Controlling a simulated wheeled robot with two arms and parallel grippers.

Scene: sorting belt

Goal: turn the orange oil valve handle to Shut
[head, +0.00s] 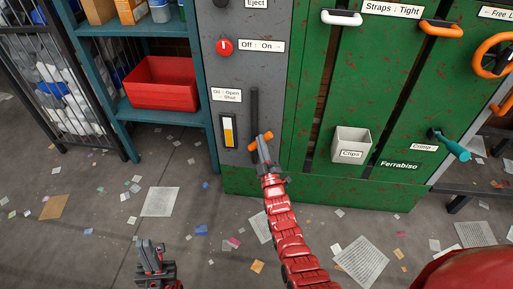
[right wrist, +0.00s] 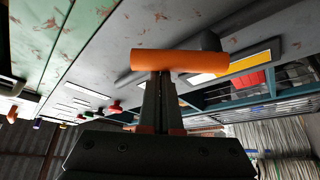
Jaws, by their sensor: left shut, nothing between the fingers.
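The orange valve handle (head: 267,135) is a short crossbar at the lower part of a dark upright bar on the grey panel. A small label (head: 226,95) with the words Open and Shut sits up and left of it. My right gripper (head: 263,146) reaches the handle from below, its fingers close together and shut at the bar. In the right wrist view the orange handle (right wrist: 180,61) lies across the fingertips and hides their ends. My left gripper (head: 152,257) is shut and empty, low over the floor, well away from the panel.
A yellow gauge (head: 228,131) is just left of the handle. A red knob (head: 225,47) is above on the grey panel (head: 240,75). The green machine (head: 300,110) with a clips bin (head: 351,144) stands to the right. A shelf with a red bin (head: 160,85) stands left. Papers litter the floor.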

